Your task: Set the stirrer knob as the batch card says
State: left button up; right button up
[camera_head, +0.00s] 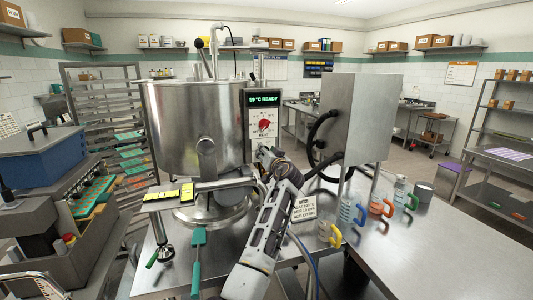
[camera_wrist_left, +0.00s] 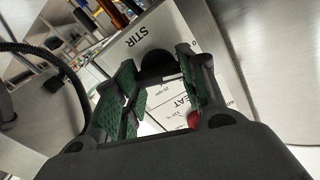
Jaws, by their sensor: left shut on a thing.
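My left gripper (camera_head: 264,156) is at the panel's lower part and hides the stirrer knob there. In the left wrist view, the black stirrer knob (camera_wrist_left: 157,64) sits by the "STIR" label between the green-padded fingers of my gripper (camera_wrist_left: 157,78). The gripper is shut on it. The knob's setting cannot be made out. The batch card (camera_head: 303,208) stands beside my arm, its print too small to read surely.
A steel box (camera_head: 358,118) with a black hose stands right of the panel. Jugs with yellow (camera_head: 329,234), orange (camera_head: 382,207) and blue handles line the bench. Yellow-marked strips (camera_head: 168,195) lie on a ledge left. The bench's right part (camera_head: 450,250) is clear.

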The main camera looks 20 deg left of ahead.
pick_arm(q)
jog(key=shift+d+m+p, duration=0.15)
jog(key=shift+m+p, duration=1.45)
jog(key=shift+m, duration=2.5)
pick_arm(e)
jog(key=shift+s+a+r, duration=0.15)
jog(key=shift+a+r, duration=0.1)
jog(key=shift+r, duration=0.3)
jog(key=shift+s+a+r, duration=0.2)
jog(key=shift+a+r, duration=0.1)
jog(key=shift+r, duration=0.25)
jog(key=shift+s+a+r, duration=0.15)
jog(key=shift+a+r, duration=0.1)
jog(key=shift+r, duration=0.3)
pick_arm(q)
jog(key=o, duration=1)
jog(key=shift+c, duration=0.2)
jog(key=shift+o, duration=0.2)
jog(key=shift+f, duration=0.1)
pick_arm(e)
jog(key=shift+a, duration=0.4)
